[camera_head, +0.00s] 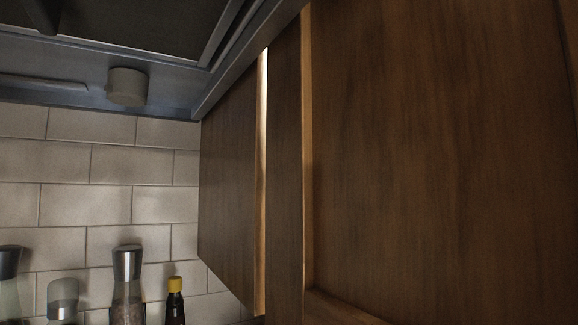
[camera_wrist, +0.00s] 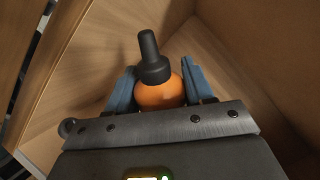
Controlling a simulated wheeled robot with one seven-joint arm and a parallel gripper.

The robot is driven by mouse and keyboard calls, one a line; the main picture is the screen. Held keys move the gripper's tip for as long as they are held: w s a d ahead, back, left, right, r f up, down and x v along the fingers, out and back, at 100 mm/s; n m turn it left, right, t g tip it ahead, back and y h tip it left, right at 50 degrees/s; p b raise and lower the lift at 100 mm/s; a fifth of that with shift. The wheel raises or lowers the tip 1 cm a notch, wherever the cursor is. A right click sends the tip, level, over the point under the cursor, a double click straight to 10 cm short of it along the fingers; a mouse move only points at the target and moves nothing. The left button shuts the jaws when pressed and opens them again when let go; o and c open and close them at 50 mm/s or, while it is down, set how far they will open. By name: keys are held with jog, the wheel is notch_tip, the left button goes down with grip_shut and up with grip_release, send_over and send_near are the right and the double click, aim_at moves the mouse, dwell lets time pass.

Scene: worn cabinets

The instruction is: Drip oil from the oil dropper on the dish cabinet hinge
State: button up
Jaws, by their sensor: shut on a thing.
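My gripper (camera_wrist: 160,90) is in the wrist view, its two blue fingers closed on the sides of the oil dropper (camera_wrist: 158,94). The dropper has an orange round body and a black cap with a long black tip that points up in the picture. Wooden cabinet panels lie behind the dropper in the wrist view. In the head view the wooden cabinet (camera_head: 430,150) fills the right side, with a narrow dark panel (camera_head: 285,170) and another wooden panel (camera_head: 228,185) left of it. I cannot make out a hinge in either view. My gripper does not show in the head view.
In the head view, several bottles stand low at the left, among them a metal-capped grinder (camera_head: 127,270) and a dark bottle with a yellow cap (camera_head: 175,295). White wall tiles (camera_head: 105,210) are behind them. A grey hood (camera_head: 100,75) overhangs at the upper left.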

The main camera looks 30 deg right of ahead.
jog(key=n, duration=0.3)
jog(key=shift+w+d+f+y, duration=0.15)
jog(key=shift+w+d+y, duration=0.05)
jog(key=shift+d+y, duration=0.2)
jog(key=shift+f+n+b, duration=0.45)
jog(key=shift+n+b, duration=0.05)
jog(key=shift+n, duration=0.2)
jog(key=n+b, duration=0.2)
jog(key=n+y+b, duration=0.1)
jog(key=b, duration=0.1)
jog(key=shift+f+n+g+b, duration=0.3)
jog(key=shift+f+n, duration=0.1)
jog(key=shift+s+d+n+y+b, duration=0.15)
jog(key=shift+n+y+b, duration=0.15)
jog(key=shift+n+b, duration=0.3)
jog(key=shift+r+b, duration=0.1)
jog(key=shift+b, duration=0.3)
jog(key=shift+r+n+y+b, duration=0.15)
jog(key=shift+r+n+b, duration=0.15)
jog(key=shift+n, duration=0.3)
jog(key=shift+r+n+y+b, duration=0.15)
jog(key=shift+r+n+b, duration=0.1)
jog(key=shift+n, duration=0.35)
